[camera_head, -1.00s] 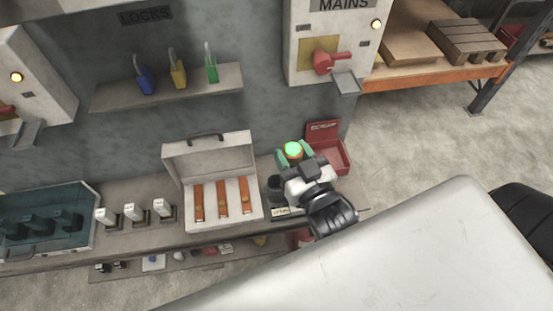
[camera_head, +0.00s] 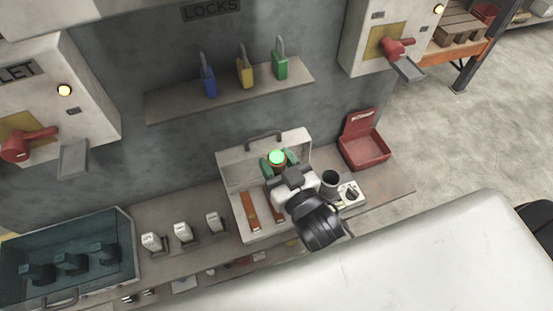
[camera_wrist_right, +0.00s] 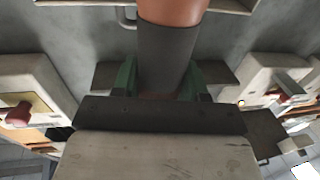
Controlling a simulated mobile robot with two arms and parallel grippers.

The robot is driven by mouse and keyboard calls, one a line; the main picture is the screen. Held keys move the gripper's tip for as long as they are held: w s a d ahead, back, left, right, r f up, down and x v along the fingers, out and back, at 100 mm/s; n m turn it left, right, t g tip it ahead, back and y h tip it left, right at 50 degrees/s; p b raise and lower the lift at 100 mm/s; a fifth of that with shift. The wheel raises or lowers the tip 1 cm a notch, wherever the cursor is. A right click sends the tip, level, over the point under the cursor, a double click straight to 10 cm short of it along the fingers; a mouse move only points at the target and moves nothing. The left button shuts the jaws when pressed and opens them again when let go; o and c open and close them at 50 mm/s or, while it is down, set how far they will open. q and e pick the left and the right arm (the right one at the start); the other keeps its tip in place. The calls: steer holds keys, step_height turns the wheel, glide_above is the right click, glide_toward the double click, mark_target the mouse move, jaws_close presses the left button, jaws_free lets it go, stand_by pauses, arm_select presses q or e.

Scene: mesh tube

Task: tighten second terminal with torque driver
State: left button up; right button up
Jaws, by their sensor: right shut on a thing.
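My right gripper (camera_head: 278,162) shows in the head view with its green fingers closed around the torque driver (camera_head: 277,157), whose round end glows green. In the right wrist view the driver (camera_wrist_right: 165,55) is a dark grey sleeve with an orange-brown part, between the green fingers. The gripper is over the open grey case (camera_head: 233,213). Orange-brown bars (camera_head: 250,210) lie in the case, partly hidden by my gripper and wrist. A teal-tinted box (camera_head: 127,240) at left holds three dark blocks (camera_head: 70,262); I cannot tell which parts are the terminals. My left gripper is not in view.
White-topped switches (camera_head: 182,232) stand between the teal box and the case. A dark cup (camera_head: 329,178) and an open red box (camera_head: 364,150) are to the right. Padlocks (camera_head: 244,72) stand on a wall shelf (camera_head: 165,107). Red-handled wall boxes (camera_head: 90,110) flank it.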

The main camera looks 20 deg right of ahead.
steer(key=shift+f+b, duration=0.7)
steer(key=shift+f, duration=0.1)
step_height(320, 180, down, 2)
steer(key=shift+a+f+b, duration=0.15)
steer(key=shift+b, duration=1.05)
steer(key=shift+f+b, duration=0.4)
steer(key=shift+f, duration=0.55)
steer(key=shift+p, duration=0.3)
